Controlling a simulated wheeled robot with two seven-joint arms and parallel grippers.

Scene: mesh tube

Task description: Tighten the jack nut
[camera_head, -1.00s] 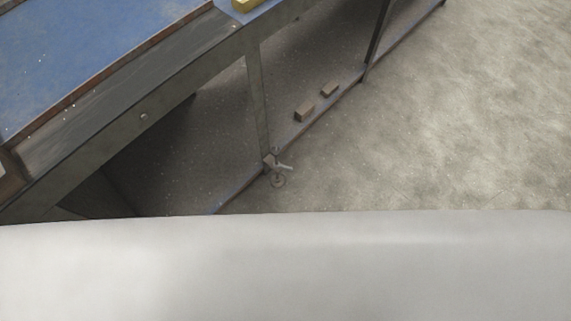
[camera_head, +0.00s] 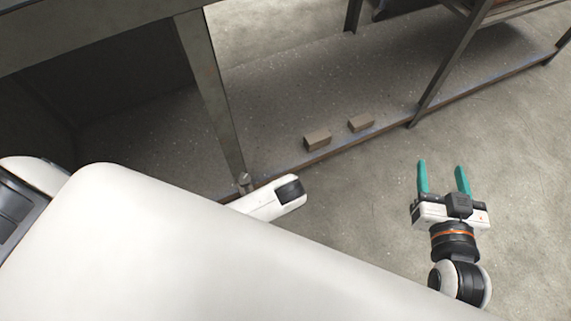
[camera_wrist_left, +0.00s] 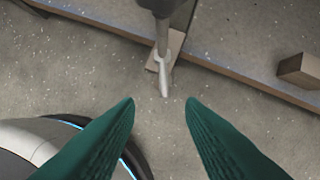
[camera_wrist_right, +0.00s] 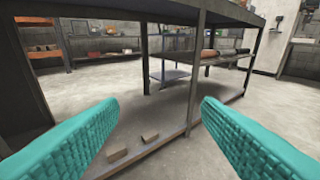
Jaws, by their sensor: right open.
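The jack nut (camera_wrist_left: 163,65) shows in the left wrist view as a pale metal piece with a short handle at the foot of a dark table leg. Its foot shows in the head view (camera_head: 245,181), partly hidden behind my white left arm. My left gripper (camera_wrist_left: 160,102) is open, with the tip of the nut's handle just ahead of the gap between its teal fingertips. I cannot tell whether they touch. My right gripper (camera_head: 442,165) is open and empty above the floor at right, well apart from the nut.
A metal workbench frame has a low shelf (camera_head: 270,120) holding two small brown blocks (camera_head: 317,139) (camera_head: 361,123). The table leg (camera_head: 210,90) stands beside the nut. Open concrete floor (camera_head: 520,170) lies at right. My own white body covers the lower left of the head view.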

